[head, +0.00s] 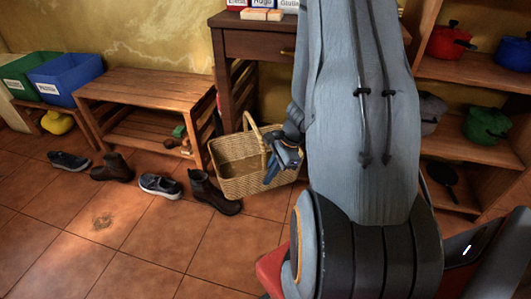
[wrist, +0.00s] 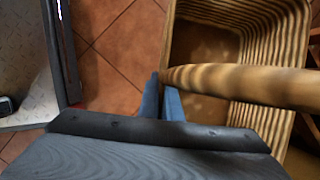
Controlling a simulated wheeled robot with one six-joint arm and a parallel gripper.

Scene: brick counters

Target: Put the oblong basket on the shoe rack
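The oblong basket (head: 236,182) is wicker with a tall arched handle (head: 249,122). It is at the middle of the head view, in front of the dark wooden table. In the wrist view, the basket (wrist: 296,35) fills the upper right and its handle (wrist: 240,84) runs right from my fingertips. My gripper (head: 283,158) is at the basket's right side. Its fingers (wrist: 163,88) look close together on the handle's end, though the exact contact is partly hidden. The shoe rack (head: 145,85), a low wooden bench with a lower shelf, stands left of the basket; its top is bare.
Several shoes line the floor before the rack, including a brown boot (head: 212,192) beside the basket. Green and blue bins (head: 65,78) stand at far left. A dark table (head: 250,45) is behind the basket. Shelves with pots (head: 470,70) stand right. The front-left floor is clear.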

